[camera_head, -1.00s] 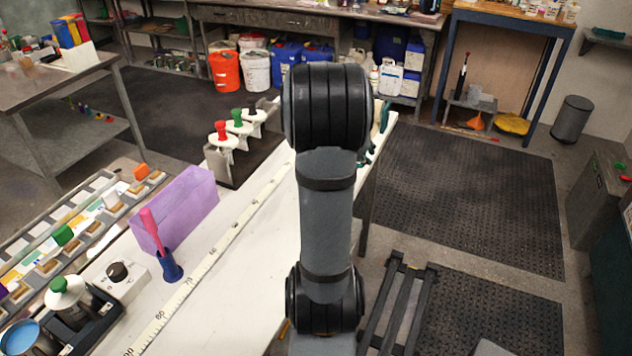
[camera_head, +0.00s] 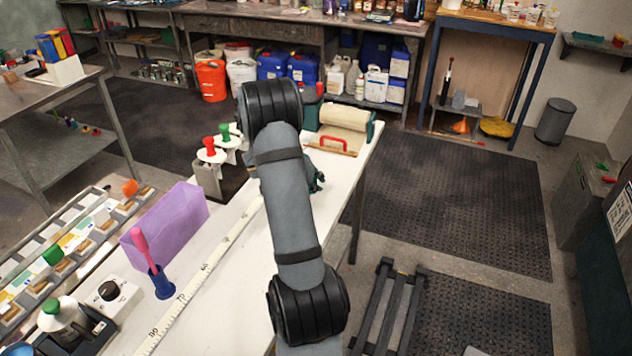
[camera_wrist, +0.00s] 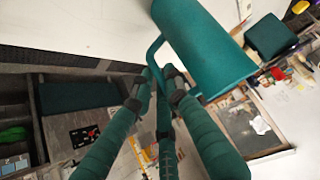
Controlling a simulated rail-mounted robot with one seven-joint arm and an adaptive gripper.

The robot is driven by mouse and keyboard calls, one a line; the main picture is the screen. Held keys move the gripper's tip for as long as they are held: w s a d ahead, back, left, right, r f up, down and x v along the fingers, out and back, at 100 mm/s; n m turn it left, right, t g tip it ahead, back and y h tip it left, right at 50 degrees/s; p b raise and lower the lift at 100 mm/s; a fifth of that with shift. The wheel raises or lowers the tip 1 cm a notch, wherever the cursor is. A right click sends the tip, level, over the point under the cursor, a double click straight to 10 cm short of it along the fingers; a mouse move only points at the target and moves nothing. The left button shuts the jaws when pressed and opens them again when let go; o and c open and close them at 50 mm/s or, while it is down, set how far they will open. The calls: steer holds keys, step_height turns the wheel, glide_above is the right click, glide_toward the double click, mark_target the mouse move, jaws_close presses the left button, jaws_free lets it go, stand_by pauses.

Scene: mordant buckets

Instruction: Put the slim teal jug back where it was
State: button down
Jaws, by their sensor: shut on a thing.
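The slim teal jug (camera_wrist: 207,48) shows in the upper middle of the wrist view, as a smooth teal body with a loop handle on its left side. My gripper (camera_wrist: 160,76) has its fingertips closed at that handle, and the jug is held by it. The wrist picture is turned, so I cannot tell how upright the jug is. In the head view my arm hides the jug and most of my gripper; only a small dark teal part shows beside the arm, over the white table (camera_head: 232,285).
A cream roller device (camera_head: 343,117) with a red handle is at the far end. A measuring strip (camera_head: 190,289) runs along the table.

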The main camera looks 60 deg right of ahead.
steer(key=shift+f, duration=0.15)
steer(key=shift+f+b, duration=0.2)
steer(key=shift+b, duration=0.1)
steer(key=c, duration=1.7)
jaws_free()
steer(key=shift+r, duration=0.15)
steer(key=shift+a+r+p, duration=0.15)
steer(key=shift+r+p, duration=0.05)
steer(key=shift+p, duration=0.15)
steer(key=b+v, duration=0.1)
steer(key=v, duration=1)
steer(key=shift+a+r, duration=0.15)
steer(key=shift+a, duration=0.1)
